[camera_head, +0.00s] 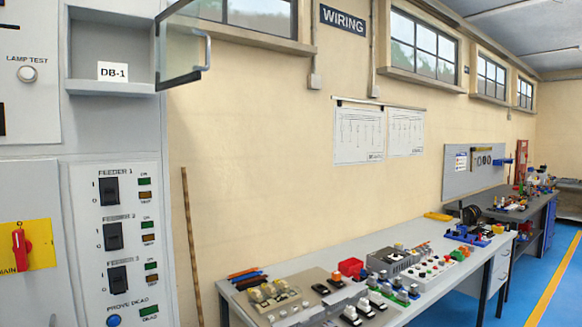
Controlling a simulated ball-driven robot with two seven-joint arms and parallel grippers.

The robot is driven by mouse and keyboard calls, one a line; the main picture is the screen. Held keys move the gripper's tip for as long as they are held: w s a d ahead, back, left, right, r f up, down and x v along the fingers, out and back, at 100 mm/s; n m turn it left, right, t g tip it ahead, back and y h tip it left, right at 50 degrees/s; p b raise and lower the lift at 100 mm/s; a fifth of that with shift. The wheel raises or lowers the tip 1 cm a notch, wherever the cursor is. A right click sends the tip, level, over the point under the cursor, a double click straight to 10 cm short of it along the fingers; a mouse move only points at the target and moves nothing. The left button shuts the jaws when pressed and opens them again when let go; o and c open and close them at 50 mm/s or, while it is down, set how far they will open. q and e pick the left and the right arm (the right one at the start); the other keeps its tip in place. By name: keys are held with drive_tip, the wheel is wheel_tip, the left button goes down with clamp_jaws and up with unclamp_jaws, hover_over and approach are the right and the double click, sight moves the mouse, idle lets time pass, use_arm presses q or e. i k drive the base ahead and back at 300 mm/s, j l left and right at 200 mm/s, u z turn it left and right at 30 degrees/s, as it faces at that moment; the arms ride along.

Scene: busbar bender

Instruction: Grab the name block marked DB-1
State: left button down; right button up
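The name block marked DB-1 (112,72) is a small white block with black lettering. It stands upright at the front of a grey open compartment (82,45) in the upper part of the cabinet, at the upper left of the head view. The compartment's glass door (184,45) with a handle is swung open to the right. Neither of my grippers shows in the head view.
A cabinet panel (82,240) with feeder switches is below the compartment, with a red rotary switch (20,248) on yellow at left. A wooden stick (192,245) leans by the wall. A workbench (440,240) with several parts stands at right. Blue floor (550,285) is open beyond.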

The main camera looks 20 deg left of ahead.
sight(112, 72)
drive_tip(key=i+u, duration=0.1)
drive_tip(key=u, duration=1.15)
drive_tip(key=i+l+u, duration=0.2)
drive_tip(key=u, duration=0.2)
drive_tip(key=i+l+u, duration=0.1)
drive_tip(key=l+u, duration=0.3)
drive_tip(key=i+l+u, duration=0.1)
drive_tip(key=l+u, duration=0.3)
drive_tip(key=i+l+u, duration=0.1)
drive_tip(key=l, duration=0.7)
drive_tip(key=l+u, duration=0.1)
drive_tip(key=l, duration=0.7)
